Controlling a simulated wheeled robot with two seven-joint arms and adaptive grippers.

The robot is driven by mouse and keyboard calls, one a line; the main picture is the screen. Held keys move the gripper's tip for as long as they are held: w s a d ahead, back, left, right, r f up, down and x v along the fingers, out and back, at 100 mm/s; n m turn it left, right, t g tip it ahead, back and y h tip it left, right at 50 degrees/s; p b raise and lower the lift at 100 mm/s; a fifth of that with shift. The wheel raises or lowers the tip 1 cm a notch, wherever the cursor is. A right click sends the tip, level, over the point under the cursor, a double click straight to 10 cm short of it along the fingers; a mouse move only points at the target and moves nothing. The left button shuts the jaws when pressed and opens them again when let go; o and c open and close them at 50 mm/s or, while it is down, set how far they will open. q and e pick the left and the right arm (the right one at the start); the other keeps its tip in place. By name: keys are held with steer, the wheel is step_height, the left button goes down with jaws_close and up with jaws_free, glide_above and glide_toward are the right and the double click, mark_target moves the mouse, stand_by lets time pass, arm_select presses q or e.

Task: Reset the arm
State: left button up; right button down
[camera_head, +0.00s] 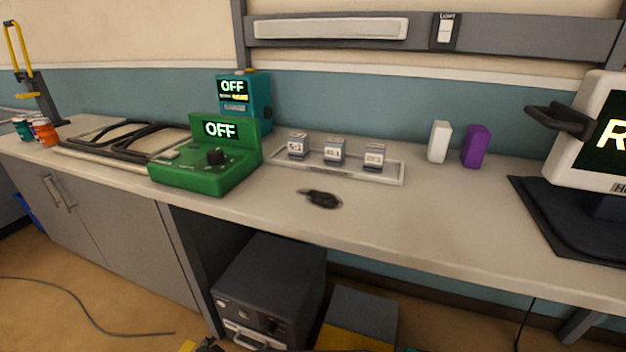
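A small yellow arm-like stand (20,60) on a dark post rises at the far left end of the bench. A green control box (205,165) with a black knob and a screen reading "OFF" stands on the bench at centre left. A teal box (262,95) behind it also reads "OFF". I cannot tell which thing is the arm. Neither gripper shows clearly.
A shallow tray (393,181) holds three grey labelled blocks. A small black object (320,198) lies in front of it. White (439,141) and purple (476,146) blocks stand behind. Black cables (125,135) and several small jars (46,131) are left.

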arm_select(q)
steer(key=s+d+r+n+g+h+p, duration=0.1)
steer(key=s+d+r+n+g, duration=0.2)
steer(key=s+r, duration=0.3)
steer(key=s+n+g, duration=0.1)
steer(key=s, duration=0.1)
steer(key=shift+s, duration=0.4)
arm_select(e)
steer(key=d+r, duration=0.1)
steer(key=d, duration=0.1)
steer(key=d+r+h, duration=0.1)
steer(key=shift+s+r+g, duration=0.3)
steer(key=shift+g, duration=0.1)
arm_select(q)
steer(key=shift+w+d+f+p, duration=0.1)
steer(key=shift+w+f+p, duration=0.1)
steer(key=shift+p, duration=0.7)
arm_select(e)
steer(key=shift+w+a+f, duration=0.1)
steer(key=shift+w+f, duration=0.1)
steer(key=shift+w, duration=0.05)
